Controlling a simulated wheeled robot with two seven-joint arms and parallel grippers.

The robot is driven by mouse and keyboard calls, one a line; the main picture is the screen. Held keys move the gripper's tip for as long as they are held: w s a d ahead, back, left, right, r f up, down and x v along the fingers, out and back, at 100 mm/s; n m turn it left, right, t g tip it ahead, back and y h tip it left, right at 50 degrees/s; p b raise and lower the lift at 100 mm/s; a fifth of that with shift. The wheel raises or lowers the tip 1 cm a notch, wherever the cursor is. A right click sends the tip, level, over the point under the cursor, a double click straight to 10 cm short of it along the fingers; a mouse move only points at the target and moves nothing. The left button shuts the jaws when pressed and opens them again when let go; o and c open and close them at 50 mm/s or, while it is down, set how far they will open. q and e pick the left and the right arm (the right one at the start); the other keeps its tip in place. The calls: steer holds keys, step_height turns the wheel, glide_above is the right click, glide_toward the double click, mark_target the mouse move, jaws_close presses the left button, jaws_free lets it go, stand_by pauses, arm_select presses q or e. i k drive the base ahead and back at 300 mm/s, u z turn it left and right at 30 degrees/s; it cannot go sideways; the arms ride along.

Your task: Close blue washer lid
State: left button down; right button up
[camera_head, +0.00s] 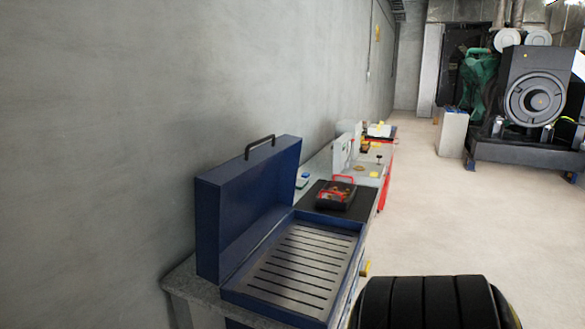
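The blue washer (344,272) stands at the near end of a bench along the left wall. Its blue lid (240,205) is raised upright on the wall side, with a black handle (260,146) along its top edge. The open basin shows a grey slotted tray (295,268) with nothing on it. Neither of my grippers is in view.
A red and black toolbox (335,192) sits on a dark mat behind the washer. A ribbed black object (425,302) stands at the bottom, right of the washer. Pale floor (450,220) lies clear to the right. A large genset (537,100) stands at the back right.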

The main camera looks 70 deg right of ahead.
mark_target(239, 201)
steer(key=z, duration=1.8)
